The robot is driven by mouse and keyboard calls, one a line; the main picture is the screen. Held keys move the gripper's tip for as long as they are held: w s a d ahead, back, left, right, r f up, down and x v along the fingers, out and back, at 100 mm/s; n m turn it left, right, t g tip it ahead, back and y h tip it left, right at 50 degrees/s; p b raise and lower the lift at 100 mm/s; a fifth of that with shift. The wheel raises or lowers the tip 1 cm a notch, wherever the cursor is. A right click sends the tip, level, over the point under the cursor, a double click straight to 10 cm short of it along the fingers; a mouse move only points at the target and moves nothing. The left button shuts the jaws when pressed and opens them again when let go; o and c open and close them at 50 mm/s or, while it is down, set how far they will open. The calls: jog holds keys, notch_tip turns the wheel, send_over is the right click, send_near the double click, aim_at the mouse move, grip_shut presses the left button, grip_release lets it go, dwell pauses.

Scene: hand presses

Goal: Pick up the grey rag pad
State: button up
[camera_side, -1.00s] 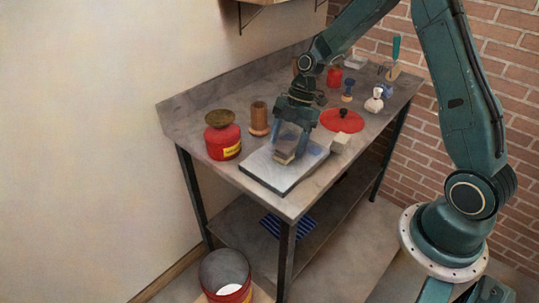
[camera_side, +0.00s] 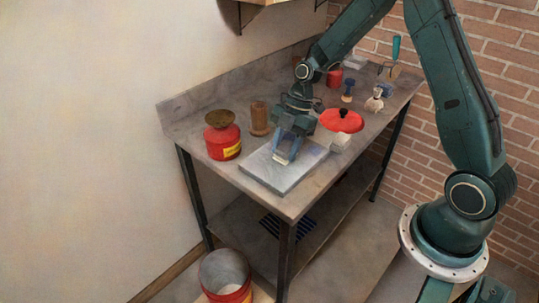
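A small pale grey block (camera_side: 283,158), which may be the grey rag pad, sits low between the fingertips of my gripper (camera_side: 285,152), over the flat grey slab (camera_side: 306,168). The fingers point down on either side of it and hide part of it. Whether they grip it or only straddle it is too small to tell. A second pale grey block (camera_side: 341,142) stands apart at the slab's right edge; I cannot tell for sure which of the two is the rag pad.
A red can (camera_side: 222,142) and a brown wooden cylinder (camera_side: 259,118) stand left of my gripper. A red disc with a black knob (camera_side: 342,121) lies to the right. Small tools stand farther back on the metal table (camera_side: 178,124). A bucket (camera_side: 225,273) stands below.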

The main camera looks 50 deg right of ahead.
aim_at(286, 147)
jog(key=shift+r, duration=0.1)
jog(key=shift+c, duration=0.3)
jog(key=shift+r, duration=0.4)
jog(key=shift+c, duration=0.2)
notch_tip(286, 147, up, 19)
dwell(0.4)
